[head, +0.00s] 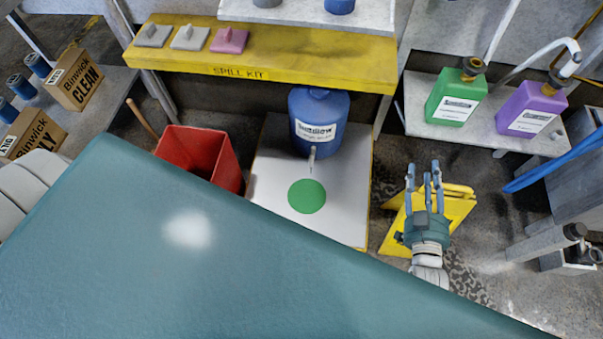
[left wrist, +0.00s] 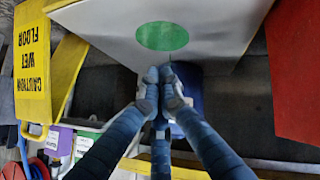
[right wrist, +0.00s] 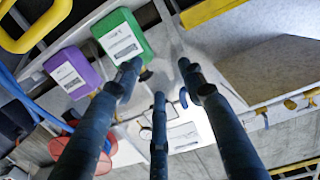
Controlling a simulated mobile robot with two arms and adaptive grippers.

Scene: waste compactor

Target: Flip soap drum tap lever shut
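The blue soap drum (head: 319,118) stands at the back of a white-topped stand. Its small pale tap (head: 312,156) points to the front, above a green disc (head: 307,196). The tap is too small to tell how its lever lies. My left gripper (left wrist: 161,76) shows only in its wrist view, its fingertips together with nothing seen between them. They overlap the view of the blue drum (left wrist: 188,88), and the tap is not distinguishable there. My right gripper (head: 424,172) is open and empty, right of the stand; its spread fingers also show in its wrist view (right wrist: 158,82).
A red bucket (head: 197,156) stands left of the stand, a yellow floor sign (head: 455,212) to its right. A yellow spill-kit shelf (head: 270,60) runs above the drum. Green (head: 456,98) and purple (head: 530,110) jugs sit on a right shelf. My teal body covers the lower left.

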